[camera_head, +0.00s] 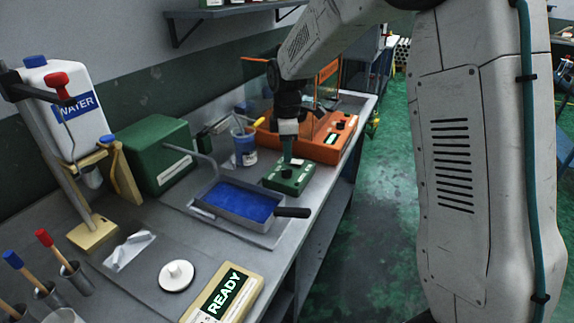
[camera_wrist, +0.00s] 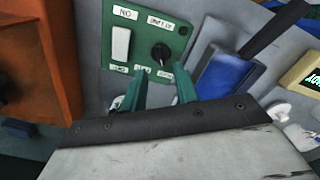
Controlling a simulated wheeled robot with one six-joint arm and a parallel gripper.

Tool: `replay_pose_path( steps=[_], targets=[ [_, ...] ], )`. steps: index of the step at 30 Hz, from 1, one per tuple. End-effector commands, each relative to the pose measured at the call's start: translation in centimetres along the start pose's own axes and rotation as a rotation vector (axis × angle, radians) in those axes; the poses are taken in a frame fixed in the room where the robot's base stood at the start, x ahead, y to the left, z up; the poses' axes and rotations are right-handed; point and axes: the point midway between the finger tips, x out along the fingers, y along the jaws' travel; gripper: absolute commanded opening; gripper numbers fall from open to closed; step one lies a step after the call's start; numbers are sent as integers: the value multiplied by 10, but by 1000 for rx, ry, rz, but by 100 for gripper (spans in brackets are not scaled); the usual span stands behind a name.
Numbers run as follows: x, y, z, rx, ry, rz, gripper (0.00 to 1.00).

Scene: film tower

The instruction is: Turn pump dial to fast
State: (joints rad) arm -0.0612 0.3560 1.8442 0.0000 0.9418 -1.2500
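A green control box (camera_head: 290,180) sits on the bench, left of my arm's upright link in the head view. In the wrist view the green box (camera_wrist: 150,38) carries a white rocker switch (camera_wrist: 121,43) and a round black dial (camera_wrist: 161,53) with a white pointer mark. Small white labels lie around the dial; their words are too small to read surely. My gripper (camera_head: 290,155) points down at the box, close above the dial. In the wrist view its two teal fingers (camera_wrist: 163,82) stand apart with nothing between them, just short of the dial. I cannot tell any contact.
A tray of blue liquid (camera_head: 240,203) with a black handle is close left of the box. An orange machine (camera_head: 322,138) stands behind it.

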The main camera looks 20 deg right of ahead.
Motion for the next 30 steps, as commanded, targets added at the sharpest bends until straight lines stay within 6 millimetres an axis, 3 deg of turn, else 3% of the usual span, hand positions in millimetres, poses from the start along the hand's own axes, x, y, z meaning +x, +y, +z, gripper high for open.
replay_pose_path(
  steps=[9,20,24,30],
  targets=[
    [46,0,0,2,-1,-2,30],
    [53,0,0,2,0,1,30],
    [53,0,0,2,0,1,0],
    [53,0,0,4,0,1,0]
  ],
)
